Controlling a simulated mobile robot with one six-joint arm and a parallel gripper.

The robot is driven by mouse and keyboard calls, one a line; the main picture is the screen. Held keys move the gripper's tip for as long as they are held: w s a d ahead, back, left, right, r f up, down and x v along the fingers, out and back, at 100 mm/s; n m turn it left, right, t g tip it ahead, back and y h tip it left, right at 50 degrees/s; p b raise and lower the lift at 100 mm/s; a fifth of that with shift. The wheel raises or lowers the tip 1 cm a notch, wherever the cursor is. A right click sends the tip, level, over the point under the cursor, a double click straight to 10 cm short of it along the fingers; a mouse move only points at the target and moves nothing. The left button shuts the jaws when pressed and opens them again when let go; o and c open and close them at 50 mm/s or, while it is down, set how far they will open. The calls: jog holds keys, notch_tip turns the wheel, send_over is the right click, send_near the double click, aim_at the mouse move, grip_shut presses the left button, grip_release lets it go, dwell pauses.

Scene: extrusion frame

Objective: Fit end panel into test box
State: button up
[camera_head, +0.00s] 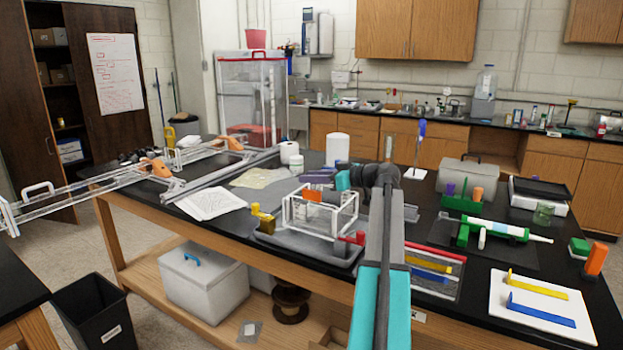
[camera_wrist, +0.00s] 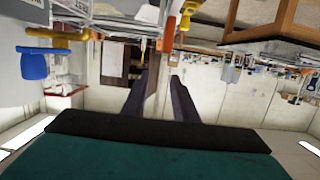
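The test box appears to be the clear open-framed box (camera_head: 348,222) standing on a grey tray (camera_head: 285,243) on the bench. An orange block (camera_head: 313,195) shows at its upper part. A yellow clamp-like piece (camera_head: 262,218) is at its left and a red one (camera_head: 352,238) at its front right corner. I cannot pick out the end panel for certain. My gripper (camera_head: 318,178) seems to be above and behind the box, pointing left, its fingertips unclear there. In the wrist view my gripper (camera_wrist: 160,76) has two dark fingers apart with nothing between them.
Papers (camera_head: 212,201) lie left of the tray. To the right are a holder with coloured strips (camera_head: 435,268), a green-and-white caulking tube (camera_head: 490,228) and a white board (camera_head: 520,318) with yellow and blue tools. White paper rolls (camera_head: 337,149) stand behind.

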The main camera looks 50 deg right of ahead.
jog(key=shift+r, duration=0.15)
jog(key=shift+r+p, duration=0.65)
jog(key=shift+p, duration=0.2)
jog(key=b+v, duration=0.2)
jog(key=v, duration=1)
jog(key=shift+f, duration=0.15)
jog(key=shift+s, duration=0.1)
